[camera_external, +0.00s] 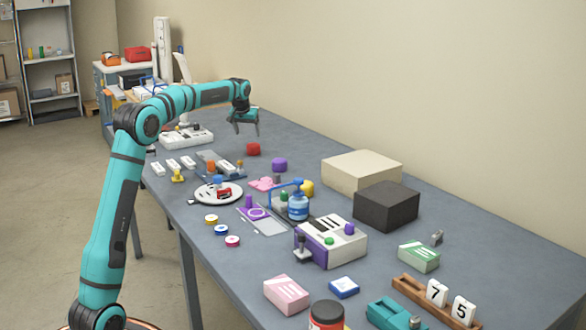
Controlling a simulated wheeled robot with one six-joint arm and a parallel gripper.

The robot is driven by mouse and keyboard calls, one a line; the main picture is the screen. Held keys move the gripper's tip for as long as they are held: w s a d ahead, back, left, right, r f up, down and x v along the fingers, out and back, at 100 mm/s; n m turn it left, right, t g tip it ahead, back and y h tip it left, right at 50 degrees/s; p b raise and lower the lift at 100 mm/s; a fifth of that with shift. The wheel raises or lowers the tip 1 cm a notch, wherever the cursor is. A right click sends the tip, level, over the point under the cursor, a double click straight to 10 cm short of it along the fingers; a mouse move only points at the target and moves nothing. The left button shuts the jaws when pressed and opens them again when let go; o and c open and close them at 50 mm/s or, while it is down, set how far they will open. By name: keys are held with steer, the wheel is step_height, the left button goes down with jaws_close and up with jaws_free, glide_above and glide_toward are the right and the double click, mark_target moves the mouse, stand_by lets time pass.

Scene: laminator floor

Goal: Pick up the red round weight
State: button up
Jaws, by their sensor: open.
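A small red round block (253,149), which looks like the red weight, stands on the grey table toward its far end. My gripper (246,128) hangs above and slightly to the left of it in the picture, with fingers pointing down. The fingers are apart with nothing between them. There is a visible gap between the fingertips and the red block. Exact depth between them is hard to tell from this one view.
A white plate (204,194) with small items lies nearer. A cream box (362,170) and a dark box (387,206) stand to the right. A white device (188,137) stands left.

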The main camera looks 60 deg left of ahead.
mark_target(253, 144)
steer(key=x, duration=0.4)
steer(key=shift+w+f, duration=0.1)
steer(key=shift+f, duration=0.1)
steer(key=shift+w+x, duration=0.2)
steer(key=shift+x, duration=1.1)
steer(key=shift+w+x, duration=0.25)
steer(key=shift+x, duration=1)
steer(key=shift+r, duration=0.1)
steer(key=shift+c, duration=0.5)
